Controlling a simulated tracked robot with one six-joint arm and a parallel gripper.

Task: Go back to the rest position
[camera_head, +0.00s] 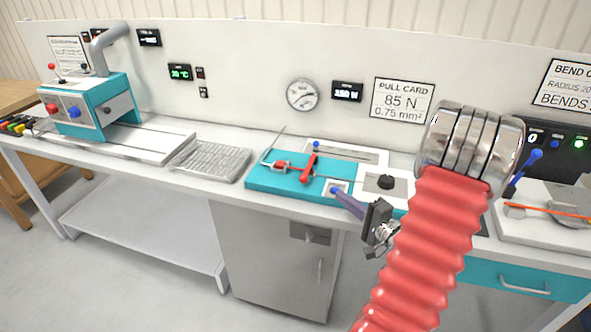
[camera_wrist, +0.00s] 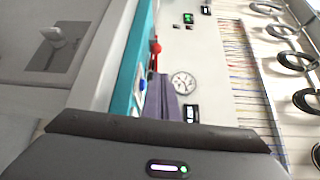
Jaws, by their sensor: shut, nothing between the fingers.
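My gripper (camera_head: 338,192) has purple fingers that lie together, with nothing visible between them. In the head view it points up and left, in front of the teal fixture (camera_head: 262,181) on the bench; whether it touches the fixture I cannot tell. My red ribbed arm with its metal end hides part of the bench on the right. In the wrist view, the purple fingers (camera_wrist: 163,84) show beyond the dark gripper housing, with the teal bench edge (camera_wrist: 125,98) alongside.
A red lever (camera_head: 307,168) stands on the fixture. A grey ribbed tray (camera_head: 210,160) and a teal machine (camera_head: 88,108) are further left. A cabinet (camera_head: 275,262) is below the bench. Several reels (camera_wrist: 290,62) hang in the wrist view. The floor in front is clear.

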